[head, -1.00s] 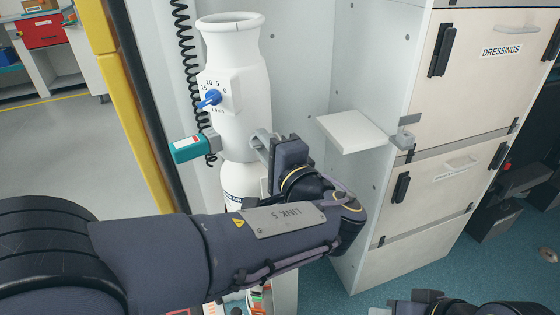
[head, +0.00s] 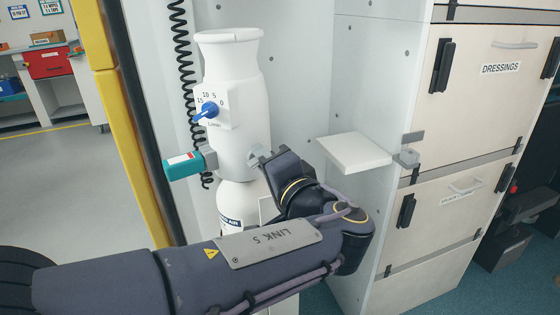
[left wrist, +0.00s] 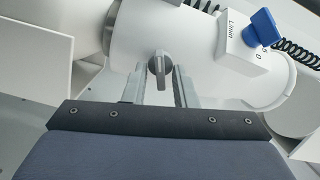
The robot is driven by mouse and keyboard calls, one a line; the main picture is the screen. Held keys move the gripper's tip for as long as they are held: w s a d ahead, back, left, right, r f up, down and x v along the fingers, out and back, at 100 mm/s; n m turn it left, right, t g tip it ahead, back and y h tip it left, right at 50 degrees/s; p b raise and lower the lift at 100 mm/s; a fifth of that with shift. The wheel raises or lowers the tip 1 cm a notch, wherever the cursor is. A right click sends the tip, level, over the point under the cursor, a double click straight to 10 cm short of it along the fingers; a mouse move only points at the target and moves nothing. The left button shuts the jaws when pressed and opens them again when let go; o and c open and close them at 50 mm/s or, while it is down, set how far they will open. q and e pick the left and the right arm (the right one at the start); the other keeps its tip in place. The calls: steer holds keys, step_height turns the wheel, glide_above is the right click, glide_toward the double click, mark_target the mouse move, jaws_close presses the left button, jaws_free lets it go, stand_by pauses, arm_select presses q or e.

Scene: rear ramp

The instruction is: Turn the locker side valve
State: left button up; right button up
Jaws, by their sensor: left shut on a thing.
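The side valve is a small grey knob (left wrist: 157,66) on the side of a white, bottle-shaped valve body (head: 238,115). In the left wrist view it lies between the fingertips of my left gripper (left wrist: 159,78), which is shut on it. In the head view my left gripper (head: 258,160) meets the right side of the white body, and its wrist hides most of the knob. My right gripper is not in view.
A blue dial knob (head: 207,110) and a teal fitting (head: 183,165) stick out on the body's left. A white shelf flap (head: 354,152) stands out right of my wrist. Drawers labelled DRESSINGS (head: 500,68) are further right. A black coiled cord (head: 183,70) hangs behind.

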arm_select(q)
steer(key=shift+d+r, duration=0.1)
steer(key=shift+r, duration=0.1)
steer(key=o, duration=0.6)
steer(key=shift+f, duration=0.1)
steer(key=shift+p+v, duration=0.9)
steer(key=shift+v, duration=3.05)
steer(key=shift+o, duration=0.4)
